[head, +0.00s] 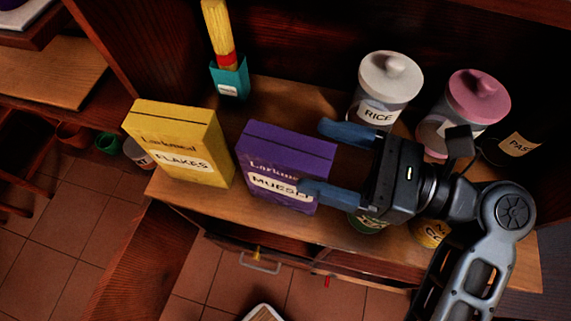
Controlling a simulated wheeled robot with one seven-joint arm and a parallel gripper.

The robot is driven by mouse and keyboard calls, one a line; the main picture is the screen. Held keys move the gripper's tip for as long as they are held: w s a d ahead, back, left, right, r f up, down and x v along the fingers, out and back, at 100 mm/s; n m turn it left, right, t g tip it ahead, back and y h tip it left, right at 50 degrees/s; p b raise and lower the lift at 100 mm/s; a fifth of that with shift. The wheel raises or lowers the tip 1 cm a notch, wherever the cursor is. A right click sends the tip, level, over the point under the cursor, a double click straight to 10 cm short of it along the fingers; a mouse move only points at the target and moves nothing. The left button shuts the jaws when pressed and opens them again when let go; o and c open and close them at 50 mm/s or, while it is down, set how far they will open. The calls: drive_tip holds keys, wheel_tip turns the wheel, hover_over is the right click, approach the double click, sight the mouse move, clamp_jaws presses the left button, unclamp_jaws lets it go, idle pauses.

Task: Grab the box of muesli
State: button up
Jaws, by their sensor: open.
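The box of muesli (283,148) is purple with a pale label and stands upright on the wooden counter. My gripper (312,158) comes in from the right with its two blue fingers apart. One finger lies over the box's upper right edge in the picture, the other over its lower right, partly covering the label. I cannot tell whether the fingers touch the box or how far they reach around it.
A yellow flakes box (180,143) stands left of the muesli. A teal holder (229,82) with spaghetti is behind. A rice jar (386,85) and a pink-lidded jar (470,105) stand behind my gripper. A green can (368,224) is partly hidden below it. Counter (205,209) front edge is close.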

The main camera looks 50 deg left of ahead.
sight(294, 154)
drive_tip(key=shift+s+f+x, duration=0.1)
drive_tip(key=shift+s+x, duration=0.05)
drive_tip(key=shift+x, duration=1)
drive_tip(key=shift+s+f+x, duration=0.15)
drive_tip(key=shift+s+x, duration=0.05)
drive_tip(key=shift+x, duration=1)
drive_tip(key=shift+d, duration=0.15)
drive_tip(key=shift+c, duration=0.4)
drive_tip(key=shift+r, duration=0.1)
clamp_jaws()
